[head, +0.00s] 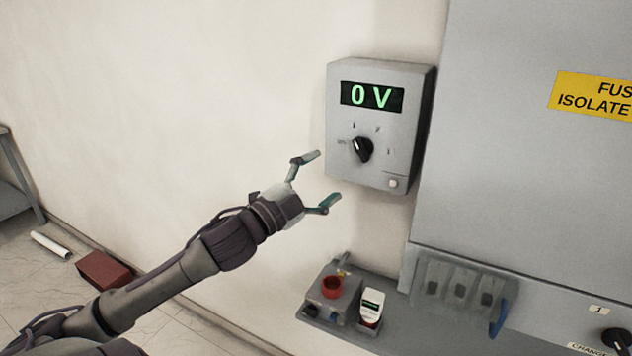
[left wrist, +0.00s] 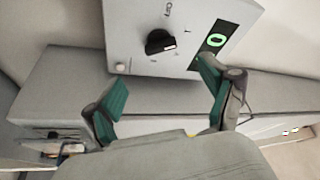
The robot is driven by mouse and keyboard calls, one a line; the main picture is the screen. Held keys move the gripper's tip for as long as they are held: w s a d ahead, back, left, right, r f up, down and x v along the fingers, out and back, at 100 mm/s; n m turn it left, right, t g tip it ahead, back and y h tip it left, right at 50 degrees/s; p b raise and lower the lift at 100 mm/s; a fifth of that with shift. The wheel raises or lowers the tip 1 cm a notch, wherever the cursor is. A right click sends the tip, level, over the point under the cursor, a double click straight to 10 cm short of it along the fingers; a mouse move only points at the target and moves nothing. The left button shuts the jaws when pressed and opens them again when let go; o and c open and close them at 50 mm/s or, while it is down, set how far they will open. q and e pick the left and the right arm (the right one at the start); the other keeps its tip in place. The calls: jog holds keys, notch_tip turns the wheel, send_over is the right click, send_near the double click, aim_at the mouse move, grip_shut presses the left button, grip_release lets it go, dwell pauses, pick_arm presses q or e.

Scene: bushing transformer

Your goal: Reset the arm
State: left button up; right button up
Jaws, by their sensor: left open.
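My left gripper (head: 322,180) is open and empty, in front of the wall to the left of a grey meter box. In the left wrist view its two green-padded fingers (left wrist: 162,95) stand wide apart, with nothing between them. The meter box (head: 345,110) has a display reading 0 V and a black rotary knob (head: 362,149). The knob also shows in the left wrist view (left wrist: 160,42), beyond the fingers and apart from them. My right gripper is in neither view.
A large grey cabinet (head: 520,170) with a yellow label (head: 595,95) stands at the right. Below is a shelf with a grey box with a red ring (head: 332,287) and a white handheld device (head: 372,303). A red box (head: 104,270) and white tube (head: 50,244) lie on the floor.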

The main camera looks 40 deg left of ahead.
pick_arm(q)
jog(key=shift+s+a+f, duration=0.1)
jog(key=shift+s, duration=0.6)
